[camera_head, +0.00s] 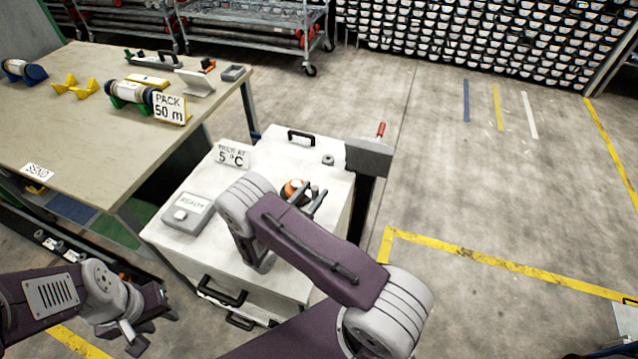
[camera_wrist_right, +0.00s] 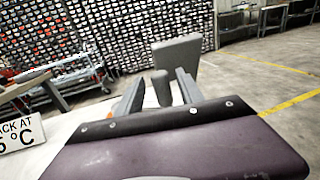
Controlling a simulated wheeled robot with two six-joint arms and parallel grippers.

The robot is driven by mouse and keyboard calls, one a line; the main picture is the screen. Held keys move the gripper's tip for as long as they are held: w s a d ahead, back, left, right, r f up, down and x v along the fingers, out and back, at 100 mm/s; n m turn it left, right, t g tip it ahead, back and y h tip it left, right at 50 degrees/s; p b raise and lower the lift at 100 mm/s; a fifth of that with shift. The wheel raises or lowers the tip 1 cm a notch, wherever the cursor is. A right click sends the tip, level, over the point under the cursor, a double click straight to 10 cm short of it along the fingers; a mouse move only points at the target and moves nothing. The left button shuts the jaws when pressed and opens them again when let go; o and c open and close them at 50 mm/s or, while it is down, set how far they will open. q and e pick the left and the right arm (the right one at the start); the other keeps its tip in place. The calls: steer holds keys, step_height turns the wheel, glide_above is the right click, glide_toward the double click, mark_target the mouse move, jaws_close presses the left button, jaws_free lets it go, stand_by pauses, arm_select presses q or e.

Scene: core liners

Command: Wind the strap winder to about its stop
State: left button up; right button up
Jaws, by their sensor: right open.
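What I take for the strap winder, a small orange drum (camera_head: 293,189) with grey parts, is on top of the white chest (camera_head: 265,140). My right arm and gripper partly hide it. My right gripper (camera_head: 316,203) is low over the chest top with its fingers apart. In the right wrist view a grey upright post (camera_wrist_right: 161,89) stands between the open fingers of the gripper (camera_wrist_right: 158,92); I cannot tell whether they touch it. My left gripper (camera_head: 130,333) is at the lower left, away from the chest; its jaw opening is unclear.
A grey plate (camera_head: 369,158) with a red handle stands at the chest's right edge. A grey READY box (camera_head: 187,213) and a 5 °C sign (camera_head: 232,155) are on the chest. A workbench (camera_head: 70,130) with tools stands left.

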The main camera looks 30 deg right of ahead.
steer(key=x, duration=0.3)
steer(key=shift+s+d, duration=0.15)
steer(key=shift+d, duration=0.05)
steer(key=shift+w+d, duration=0.25)
steer(key=shift+w, duration=0.05)
jaws_close()
stand_by(1.0)
